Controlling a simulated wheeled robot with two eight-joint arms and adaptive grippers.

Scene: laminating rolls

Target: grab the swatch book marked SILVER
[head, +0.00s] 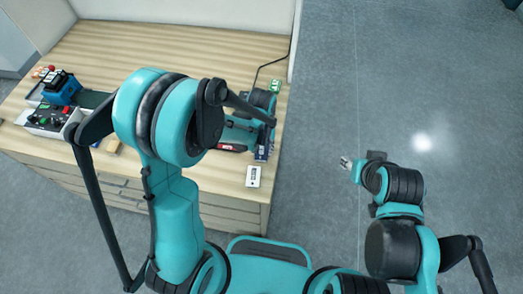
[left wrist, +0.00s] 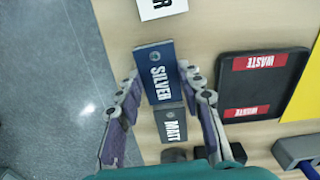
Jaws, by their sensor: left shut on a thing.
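The SILVER swatch book (left wrist: 155,72) is a dark blue block with white lettering, seen in the left wrist view between the two fingers. My left gripper (left wrist: 158,71) is shut on its sides, near the table's right edge. In the head view the left arm hides much of the gripper, and the dark blue book (head: 262,152) shows only in part. The MATT swatch book (left wrist: 171,125), dark grey, lies just behind SILVER, between the finger bases. My right gripper (head: 345,163) is over the floor, away from the table; its jaws are too small to read.
A black tray with red WASTE labels (left wrist: 262,112) lies right of the books, by a yellow sheet (left wrist: 304,92). A white card (head: 254,176) lies near the table's front right corner. A control box (head: 48,122) stands at left.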

